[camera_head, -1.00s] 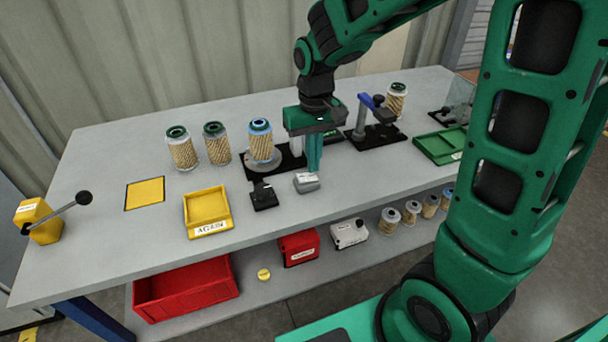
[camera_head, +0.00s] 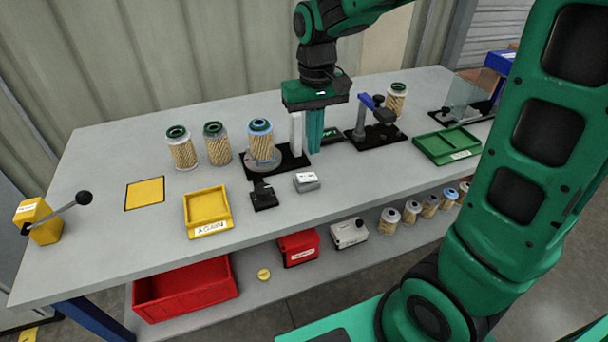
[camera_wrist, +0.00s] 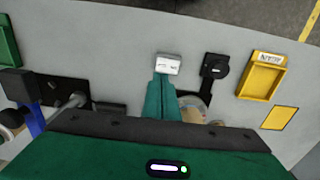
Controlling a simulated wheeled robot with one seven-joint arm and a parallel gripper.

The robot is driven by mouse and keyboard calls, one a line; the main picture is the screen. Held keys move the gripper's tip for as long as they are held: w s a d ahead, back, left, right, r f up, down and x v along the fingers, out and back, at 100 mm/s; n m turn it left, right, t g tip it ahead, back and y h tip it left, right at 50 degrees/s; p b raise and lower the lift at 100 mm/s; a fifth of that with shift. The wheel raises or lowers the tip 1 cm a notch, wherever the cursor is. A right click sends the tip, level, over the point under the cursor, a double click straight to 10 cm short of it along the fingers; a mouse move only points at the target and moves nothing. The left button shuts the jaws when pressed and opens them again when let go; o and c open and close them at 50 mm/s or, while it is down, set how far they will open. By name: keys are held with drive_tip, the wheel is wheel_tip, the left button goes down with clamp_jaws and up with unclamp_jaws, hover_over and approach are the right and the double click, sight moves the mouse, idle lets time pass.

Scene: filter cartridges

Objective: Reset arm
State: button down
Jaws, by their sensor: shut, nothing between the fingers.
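My gripper (camera_head: 315,150) is shut and empty, fingers pointing down above the bench, between the cartridge fixture and the blue-handled press. In the wrist view its green fingertips (camera_wrist: 162,90) show just below a small grey box with a white top (camera_wrist: 168,64). That box also stands on the bench in the head view (camera_head: 306,182), nearer the front than my gripper. A blue-topped filter cartridge (camera_head: 261,140) stands upright on the round plate of the black fixture, left of my gripper. In the wrist view my fingers and hand hide part of the fixture.
Two green-topped cartridges (camera_head: 181,148) stand at the left. The blue-handled press (camera_head: 375,122) is close on the right, with a green tray (camera_head: 447,144) beyond. A yellow tray (camera_head: 207,212) and lever box (camera_head: 38,222) are at the left. Red bin (camera_head: 186,290) sits below.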

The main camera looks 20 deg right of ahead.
idle(0.3)
drive_tip(key=s+d+m, duration=0.3)
drive_tip(key=s+d, duration=0.5)
drive_tip(key=s, duration=0.3)
drive_tip(key=s+d+m, duration=0.3)
drive_tip(key=s+d, duration=0.6)
drive_tip(key=s, duration=0.3)
drive_tip(key=shift+s+d+f, duration=0.15)
drive_tip(key=shift+f, duration=0.05)
